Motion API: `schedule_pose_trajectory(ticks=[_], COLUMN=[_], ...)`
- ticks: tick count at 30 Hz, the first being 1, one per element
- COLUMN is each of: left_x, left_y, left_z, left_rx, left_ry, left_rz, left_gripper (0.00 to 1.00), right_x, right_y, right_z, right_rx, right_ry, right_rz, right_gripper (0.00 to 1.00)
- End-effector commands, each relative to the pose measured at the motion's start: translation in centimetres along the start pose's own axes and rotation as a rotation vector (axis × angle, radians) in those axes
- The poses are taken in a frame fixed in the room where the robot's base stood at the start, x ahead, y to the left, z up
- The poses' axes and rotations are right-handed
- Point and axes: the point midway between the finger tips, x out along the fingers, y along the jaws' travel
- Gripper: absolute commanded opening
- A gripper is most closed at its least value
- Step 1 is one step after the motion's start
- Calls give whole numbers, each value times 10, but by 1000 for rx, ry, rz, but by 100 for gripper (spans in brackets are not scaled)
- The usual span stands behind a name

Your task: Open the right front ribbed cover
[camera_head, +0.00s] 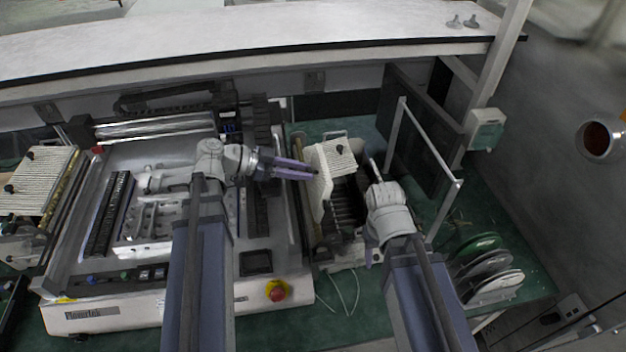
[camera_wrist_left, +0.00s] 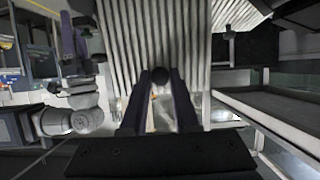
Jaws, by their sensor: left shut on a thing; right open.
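The right front ribbed cover (camera_head: 319,185) is a pale ribbed panel on the feeder unit right of the big machine. It stands tilted up, and dark slots (camera_head: 345,207) show beside it. My left gripper (camera_head: 316,173) is shut on its dark round knob. In the left wrist view the knob (camera_wrist_left: 160,75) sits between the two fingertips, with the ribbed face (camera_wrist_left: 155,35) beyond. My right gripper (camera_head: 374,168) is open, just right of the unit; its fingers are hard to make out in the head view. It holds nothing I can see.
A second ribbed cover (camera_head: 338,152) with a knob lies behind the first. Another ribbed cover (camera_head: 38,180) is at far left. A red button (camera_head: 277,291) is on the machine's front.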

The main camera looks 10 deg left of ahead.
Motion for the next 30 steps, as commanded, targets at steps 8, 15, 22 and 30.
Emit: schedule_pose_trajectory(ticks=[8, 15, 22, 30], left_x=[-12, -18, -19, -19], left_y=[1, 1, 1, 2], left_z=[18, 19, 19, 18], left_rx=[0, 1, 1, 1], left_ry=[122, 169, 176, 177], left_rz=[2, 2, 3, 4], left_gripper=[0, 0, 0, 33], right_x=[37, 46, 46, 46], right_y=[-4, -4, -4, -4], right_z=[-2, -3, -3, -3], right_rx=[1, 1, 1, 1], right_ry=[0, 0, 0, 0], right_rz=[0, 0, 0, 0], right_gripper=[50, 50, 50, 50])
